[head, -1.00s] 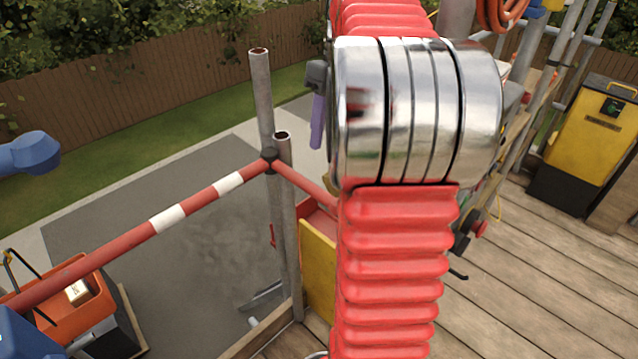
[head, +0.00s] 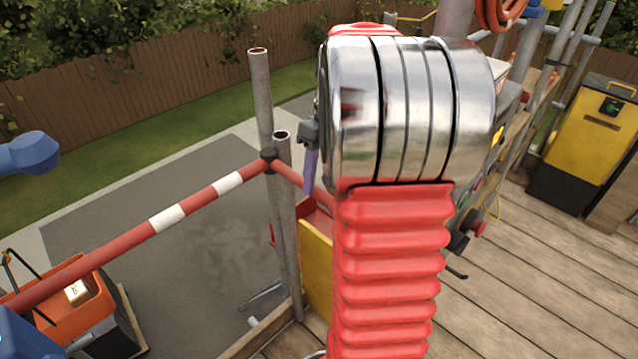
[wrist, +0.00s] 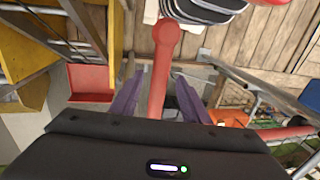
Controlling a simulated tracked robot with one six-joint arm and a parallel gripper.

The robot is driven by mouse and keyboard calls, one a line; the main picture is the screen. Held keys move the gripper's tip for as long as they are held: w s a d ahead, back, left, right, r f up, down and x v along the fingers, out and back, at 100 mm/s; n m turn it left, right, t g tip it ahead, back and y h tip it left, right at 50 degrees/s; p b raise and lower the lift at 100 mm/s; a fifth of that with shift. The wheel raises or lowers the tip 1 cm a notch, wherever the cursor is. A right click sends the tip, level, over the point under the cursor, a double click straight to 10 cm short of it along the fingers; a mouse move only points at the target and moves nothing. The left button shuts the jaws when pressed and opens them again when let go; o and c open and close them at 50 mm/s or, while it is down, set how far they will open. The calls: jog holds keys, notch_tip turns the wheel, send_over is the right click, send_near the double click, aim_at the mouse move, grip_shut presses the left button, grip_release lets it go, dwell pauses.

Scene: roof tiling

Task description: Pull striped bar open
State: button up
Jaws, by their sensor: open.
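The red-and-white striped bar (head: 165,216) runs in the head view from the lower left up to a dark clamp (head: 269,157) on a grey post. A red bar (head: 290,175) continues right from the clamp and goes behind my arm. One purple finger of my gripper (head: 311,168) shows just above this red part; the rest is hidden. In the wrist view my gripper (wrist: 158,98) is open, with a purple finger on each side. A red bar with a rounded end (wrist: 166,38) shows between the fingers; I cannot tell its depth or whether it touches them.
Two grey posts (head: 283,230) stand beside the clamp. A yellow board (head: 316,268) is right of them. An orange toolbox (head: 78,300) sits lower left. Wooden decking (head: 540,290) lies open on the right, before a yellow-and-black cabinet (head: 592,140).

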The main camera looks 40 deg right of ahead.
jog(key=shift+a+f, duration=0.2)
jog(key=shift+f, duration=0.75)
jog(key=shift+c, duration=0.7)
grip_shut()
jog(key=shift+d, duration=0.2)
jog(key=shift+a, duration=0.1)
